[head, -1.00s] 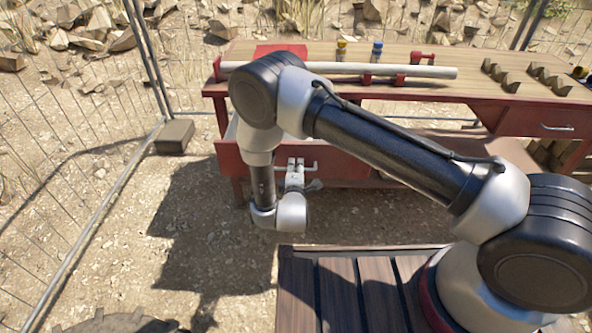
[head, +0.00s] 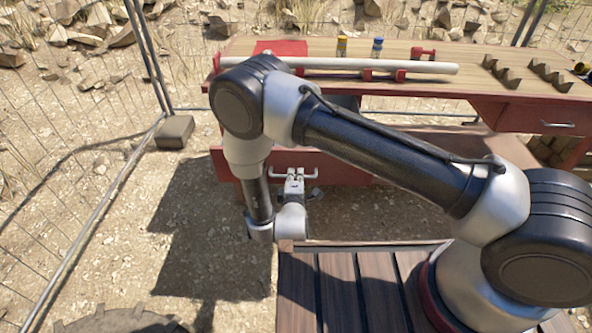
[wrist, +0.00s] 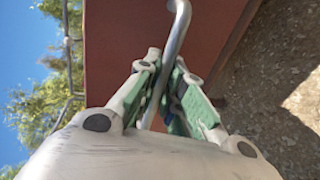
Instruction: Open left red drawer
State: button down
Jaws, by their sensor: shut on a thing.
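The left red drawer (head: 345,168) is pulled out from under the workbench, its front panel standing well forward of the bench edge. Part of its inside shows behind my arm. Its silver bar handle (head: 313,172) is on the front panel. My gripper (head: 294,176) is shut on the handle from the front. In the wrist view, the fingers (wrist: 164,88) with green pads close around the handle bar (wrist: 178,32), and the red drawer front (wrist: 118,38) fills the space behind. My arm hides part of the drawer's left side.
The workbench (head: 450,82) carries a long white pipe (head: 425,67) on red clamps, yellow and blue items, and dark angled brackets. A right drawer (head: 575,121) looks closed. A wire fence (head: 62,150) stands at left. Gravel ground is bare in front of the drawer.

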aim_at(295, 157)
jog(key=c, duration=1.5)
grip_release()
jog(key=shift+c, duration=0.2)
jog(key=o, duration=1.1)
jog(key=r, duration=0.7)
jog(key=shift+w+a+r, duration=0.1)
jog(key=shift+w+r, duration=0.15)
jog(key=shift+r, duration=0.15)
jog(key=shift+s+r, duration=0.2)
jog(key=shift+r, duration=0.35)
jog(key=shift+s+r, duration=0.15)
jog(key=shift+r, duration=0.4)
jog(key=c, duration=1.1)
